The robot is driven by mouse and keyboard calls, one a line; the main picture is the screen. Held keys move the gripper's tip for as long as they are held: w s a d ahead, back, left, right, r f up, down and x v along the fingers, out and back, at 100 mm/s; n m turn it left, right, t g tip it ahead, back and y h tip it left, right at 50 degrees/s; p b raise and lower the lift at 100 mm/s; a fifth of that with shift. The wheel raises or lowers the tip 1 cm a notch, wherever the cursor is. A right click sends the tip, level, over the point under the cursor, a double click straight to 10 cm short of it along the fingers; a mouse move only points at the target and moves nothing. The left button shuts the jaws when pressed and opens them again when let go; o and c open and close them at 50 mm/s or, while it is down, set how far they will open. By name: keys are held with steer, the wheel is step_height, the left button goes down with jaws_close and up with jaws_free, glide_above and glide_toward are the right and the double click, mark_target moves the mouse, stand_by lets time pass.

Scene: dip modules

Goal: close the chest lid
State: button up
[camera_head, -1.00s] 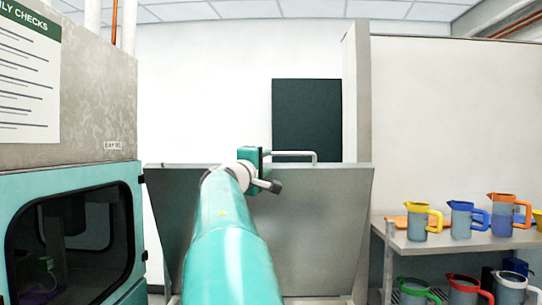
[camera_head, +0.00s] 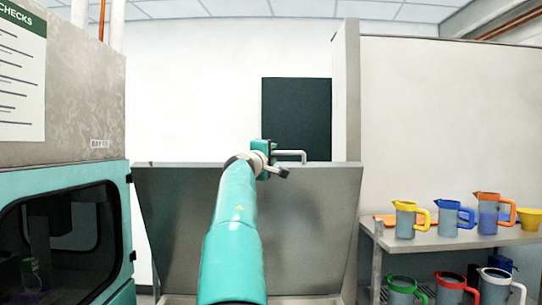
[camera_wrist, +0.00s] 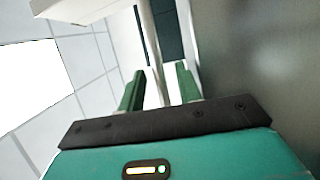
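The chest lid (camera_head: 312,215) is a grey metal panel standing raised and leaning in the middle of the head view. A pale bar handle (camera_head: 292,153) sticks up at its top edge. My gripper (camera_head: 266,151) is at the lid's top edge, by the left end of the handle; whether they touch I cannot tell. In the wrist view my gripper (camera_wrist: 161,78) has its two green fingers apart, with a pale strip showing between them that I cannot identify for certain. The grey surface at right in that view looks like the lid (camera_wrist: 260,50). The chest body is mostly hidden.
A teal-framed cabinet (camera_head: 115,240) with a dark window stands close at left. A metal shelf (camera_head: 400,245) with several coloured-lid jugs is at right, beside a partition (camera_head: 440,110). A dark panel (camera_head: 297,115) is on the back wall.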

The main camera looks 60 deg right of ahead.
jaws_close()
steer(key=shift+a, duration=0.1)
stand_by(0.3)
